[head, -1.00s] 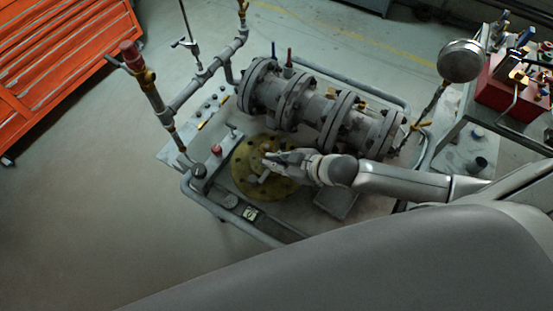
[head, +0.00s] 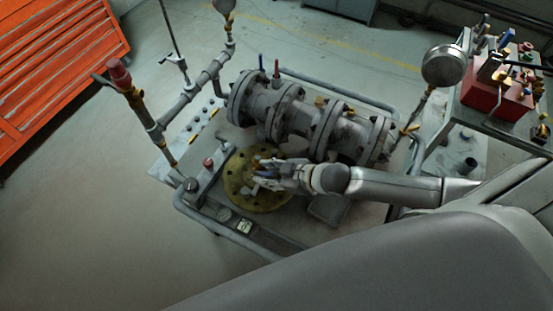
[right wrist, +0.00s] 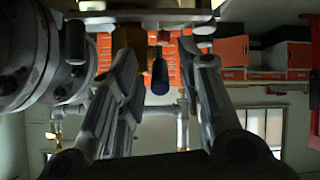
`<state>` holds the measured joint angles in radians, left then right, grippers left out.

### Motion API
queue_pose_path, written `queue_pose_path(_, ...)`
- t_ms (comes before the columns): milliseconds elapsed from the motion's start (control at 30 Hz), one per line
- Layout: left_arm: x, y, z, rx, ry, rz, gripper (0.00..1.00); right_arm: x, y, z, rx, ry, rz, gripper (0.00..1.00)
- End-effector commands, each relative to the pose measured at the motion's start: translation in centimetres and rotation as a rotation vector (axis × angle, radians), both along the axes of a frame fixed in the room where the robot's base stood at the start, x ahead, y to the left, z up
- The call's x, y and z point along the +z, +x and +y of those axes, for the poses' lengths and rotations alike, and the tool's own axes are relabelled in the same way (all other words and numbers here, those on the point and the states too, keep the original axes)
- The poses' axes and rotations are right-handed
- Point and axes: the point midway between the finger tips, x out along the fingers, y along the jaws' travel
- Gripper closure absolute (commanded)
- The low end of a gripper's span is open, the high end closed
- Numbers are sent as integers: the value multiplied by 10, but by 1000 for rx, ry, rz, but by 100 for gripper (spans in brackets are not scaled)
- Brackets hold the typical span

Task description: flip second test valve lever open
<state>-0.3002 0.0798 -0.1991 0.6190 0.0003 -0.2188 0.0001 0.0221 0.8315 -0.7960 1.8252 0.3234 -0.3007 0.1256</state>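My right gripper (head: 262,175) reaches in from the right in the head view, low over the yellow round flange (head: 240,172) in front of the grey flanged pipe assembly (head: 315,122). In the right wrist view its two fingers (right wrist: 165,75) are spread apart. A short lever with a dark blue grip (right wrist: 160,76) shows between them, with a brass fitting (right wrist: 128,68) beside the left finger. I see gaps on both sides of the grip; contact is not evident. In the head view the fingers largely hide this spot. My left gripper is in neither view.
A blue lever (head: 261,60) and a red lever (head: 276,68) stand on top of the pipe assembly. A red-topped post (head: 119,74) stands at left, a round gauge (head: 443,65) at right. A red box (head: 497,92) sits on a side table. Floor at left is clear.

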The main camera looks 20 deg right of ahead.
Motion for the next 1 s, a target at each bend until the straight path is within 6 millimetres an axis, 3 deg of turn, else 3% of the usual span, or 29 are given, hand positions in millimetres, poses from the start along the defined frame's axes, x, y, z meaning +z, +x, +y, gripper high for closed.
queue_pose_path(533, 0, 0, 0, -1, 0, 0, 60, 51, -60, -45, 3, -3, 6, 65)
queue_pose_path(1000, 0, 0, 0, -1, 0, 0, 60, 68, -76, -59, 0, -1, 2, 65)
